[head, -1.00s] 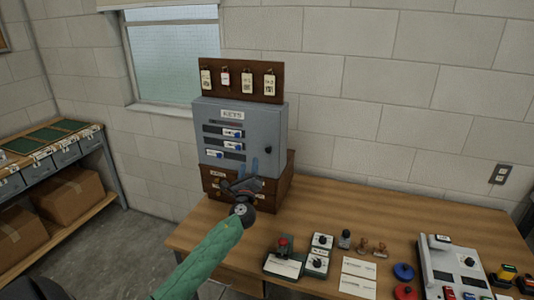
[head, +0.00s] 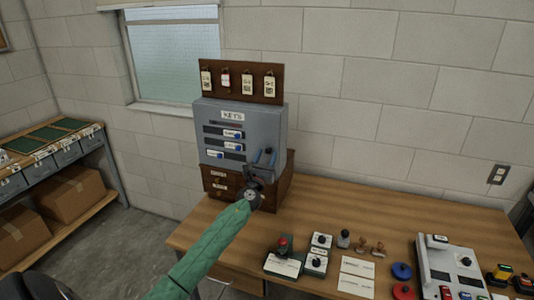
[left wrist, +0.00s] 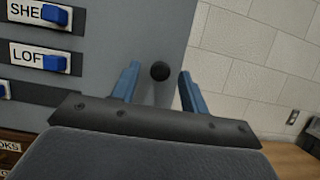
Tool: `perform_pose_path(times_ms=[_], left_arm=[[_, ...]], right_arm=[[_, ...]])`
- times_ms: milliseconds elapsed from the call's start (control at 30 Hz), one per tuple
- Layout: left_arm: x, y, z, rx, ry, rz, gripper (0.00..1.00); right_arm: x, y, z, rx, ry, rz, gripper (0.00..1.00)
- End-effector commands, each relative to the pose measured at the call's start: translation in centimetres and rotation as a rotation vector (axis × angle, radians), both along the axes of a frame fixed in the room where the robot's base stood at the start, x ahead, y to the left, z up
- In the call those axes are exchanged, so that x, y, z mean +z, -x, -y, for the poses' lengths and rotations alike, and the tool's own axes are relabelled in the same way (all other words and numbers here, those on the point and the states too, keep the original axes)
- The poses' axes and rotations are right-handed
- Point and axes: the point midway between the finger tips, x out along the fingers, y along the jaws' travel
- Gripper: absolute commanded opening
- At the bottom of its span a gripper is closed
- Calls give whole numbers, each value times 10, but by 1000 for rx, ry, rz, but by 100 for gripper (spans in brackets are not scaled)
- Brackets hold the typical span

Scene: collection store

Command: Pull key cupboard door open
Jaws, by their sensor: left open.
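The grey key cupboard (head: 215,116) stands on a wooden drawer box on the desk, its door shut and labelled KEYS. A round black knob (left wrist: 160,71) sits near the door's right edge; in the head view the knob (head: 269,150) shows just by my fingertips. My left gripper (head: 262,157) is open in front of the lower right of the door. In the left wrist view its blue fingers (left wrist: 158,88) stand either side of the knob, with gaps on both sides. Whether the fingertips reach as far as the knob is unclear. My right gripper is not in view.
The drawer box (head: 279,192) supports the cupboard, and a key board with tags (head: 263,82) is above it. Stamps and switch boxes (head: 319,250) stand on the desk (head: 350,205) to the right. A shelf rack (head: 105,150) is at left.

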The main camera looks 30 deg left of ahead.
Motion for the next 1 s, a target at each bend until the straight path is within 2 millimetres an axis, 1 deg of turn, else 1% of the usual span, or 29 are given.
perform_pose_path(times_ms=[167, 433, 467, 600, 667, 700, 1000], left_arm=[[4, -9, -2, 0, 0, 0, 44], [4, -10, -2, 0, 1, 0, 44], [4, -10, -2, 0, 1, 0, 43], [4, -10, -2, 0, 1, 0, 15], [4, -10, -2, 0, 1, 0, 3], [4, -10, -2, 0, 1, 0, 0], [3, -8, -2, -7, 0, 0, 0]], right_arm=[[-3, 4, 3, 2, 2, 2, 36], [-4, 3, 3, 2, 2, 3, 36], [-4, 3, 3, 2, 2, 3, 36], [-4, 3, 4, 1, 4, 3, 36], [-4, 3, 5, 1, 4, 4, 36], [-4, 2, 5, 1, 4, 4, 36], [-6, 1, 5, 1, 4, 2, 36]])
